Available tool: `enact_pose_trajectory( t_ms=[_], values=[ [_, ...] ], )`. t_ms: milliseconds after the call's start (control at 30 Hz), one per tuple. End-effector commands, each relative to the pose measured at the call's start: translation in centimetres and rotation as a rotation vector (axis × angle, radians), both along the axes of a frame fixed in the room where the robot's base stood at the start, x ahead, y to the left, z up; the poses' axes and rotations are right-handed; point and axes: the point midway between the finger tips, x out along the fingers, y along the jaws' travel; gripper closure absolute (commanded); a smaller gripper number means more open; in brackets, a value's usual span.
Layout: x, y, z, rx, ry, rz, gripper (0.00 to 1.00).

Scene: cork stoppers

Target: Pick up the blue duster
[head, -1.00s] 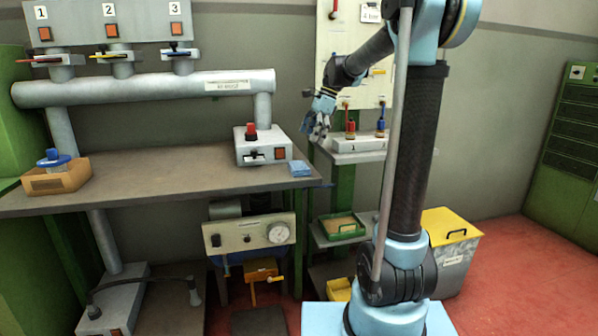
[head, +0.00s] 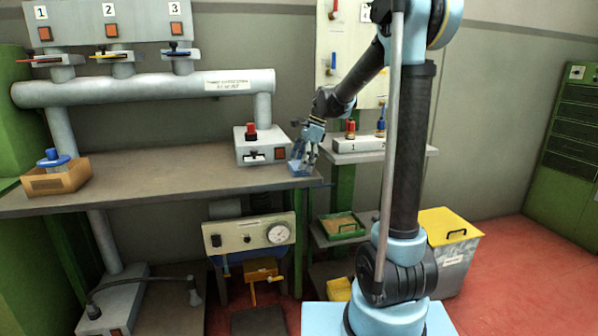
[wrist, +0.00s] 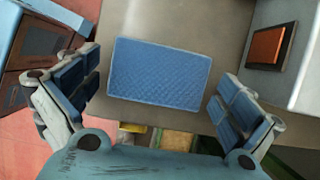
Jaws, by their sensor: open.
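The blue duster (wrist: 160,70) is a flat, textured blue rectangle lying on the brown-grey workbench near its right front corner. In the wrist view it lies between the two open fingers of my gripper (wrist: 165,95), a little beyond their tips, with clear gaps on both sides. In the head view my gripper (head: 304,158) hangs over the bench corner and covers most of the duster (head: 299,172). The fingers are apart and hold nothing. I cannot tell the exact height of the fingertips above the duster.
A grey box with a red knob (head: 262,145) stands left of the duster; its orange switch (wrist: 272,44) shows in the wrist view. The bench (head: 190,170) is clear further left. An orange-brown bin with a blue-lidded item (head: 56,178) is at far left. A shelf unit (head: 365,157) stands right.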

Motion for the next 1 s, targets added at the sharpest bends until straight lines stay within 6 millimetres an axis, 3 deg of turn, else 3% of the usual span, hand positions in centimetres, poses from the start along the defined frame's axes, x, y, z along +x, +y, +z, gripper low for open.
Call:
enact_pose_trajectory(
  t_ms=[200, 333, 733, 1000],
  values=[
    [0.0, 0.0, 0.0, 0.000, 0.000, 0.000, 0.02],
    [0.0, 0.0, 0.0, 0.000, 0.000, 0.000, 0.29],
    [0.0, 0.0, 0.3, 0.000, 0.000, 0.000, 0.33],
    [0.0, 0.0, 3.9, 0.000, 0.000, 0.000, 0.33]
  ],
)
